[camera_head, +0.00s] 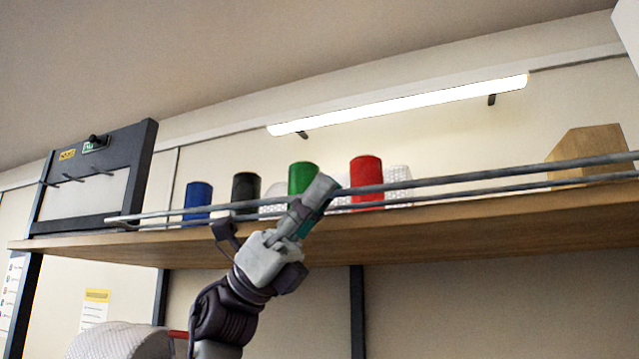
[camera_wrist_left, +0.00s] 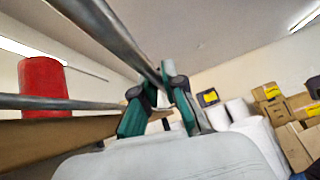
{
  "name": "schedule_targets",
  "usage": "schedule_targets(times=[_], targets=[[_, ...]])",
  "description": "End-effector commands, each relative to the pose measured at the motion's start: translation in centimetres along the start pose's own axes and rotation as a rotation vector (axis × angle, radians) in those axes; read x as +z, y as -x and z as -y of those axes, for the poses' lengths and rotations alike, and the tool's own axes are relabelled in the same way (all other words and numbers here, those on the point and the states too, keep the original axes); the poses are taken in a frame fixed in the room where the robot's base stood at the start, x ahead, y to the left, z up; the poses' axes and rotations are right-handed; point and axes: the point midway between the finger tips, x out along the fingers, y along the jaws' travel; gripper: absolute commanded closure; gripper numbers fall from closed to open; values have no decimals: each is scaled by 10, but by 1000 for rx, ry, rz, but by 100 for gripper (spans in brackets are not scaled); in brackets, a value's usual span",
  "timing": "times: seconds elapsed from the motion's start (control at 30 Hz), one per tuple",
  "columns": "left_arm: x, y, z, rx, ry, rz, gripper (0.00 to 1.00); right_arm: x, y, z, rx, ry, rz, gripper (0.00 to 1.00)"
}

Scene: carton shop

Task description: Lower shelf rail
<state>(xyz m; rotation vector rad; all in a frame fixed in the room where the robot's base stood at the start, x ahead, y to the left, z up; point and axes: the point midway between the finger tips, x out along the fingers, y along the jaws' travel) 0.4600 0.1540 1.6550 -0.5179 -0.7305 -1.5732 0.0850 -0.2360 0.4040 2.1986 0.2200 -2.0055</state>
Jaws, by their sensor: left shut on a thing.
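The shelf rail (camera_head: 480,177) is a long grey metal bar pair running along the front edge of the wooden shelf (camera_head: 430,228). My left gripper (camera_head: 325,190) is shut on the upper bar near the middle of the shelf, in front of the green and red cylinders. In the left wrist view the bar (camera_wrist_left: 112,30) runs from the upper left into the fingers of my left gripper (camera_wrist_left: 167,85). A second, lower bar (camera_wrist_left: 60,102) shows beside it. The gripper hides a short part of the rail. My right gripper is not in view.
On the shelf stand a blue cylinder (camera_head: 198,198), a black one (camera_head: 245,190), a green one (camera_head: 302,176) and a red one (camera_head: 367,178). A wooden block (camera_head: 585,150) stands at the right. A dark-framed panel (camera_head: 95,180) is at the left end. Cartons (camera_wrist_left: 285,105) show behind.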

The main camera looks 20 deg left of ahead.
Motion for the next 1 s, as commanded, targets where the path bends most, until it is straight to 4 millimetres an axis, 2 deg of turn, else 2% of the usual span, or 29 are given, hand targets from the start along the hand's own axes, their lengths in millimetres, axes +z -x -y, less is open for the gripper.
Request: schedule_targets(times=[0.7,0.73,0.87,1.0], targets=[[-3,3,0,-53,-56,-2,100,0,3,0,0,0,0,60],[-3,3,0,-53,-56,-2,88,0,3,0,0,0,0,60],[-3,3,0,-53,-56,-2,66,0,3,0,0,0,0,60],[-3,3,1,-53,-56,-2,65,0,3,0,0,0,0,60]])
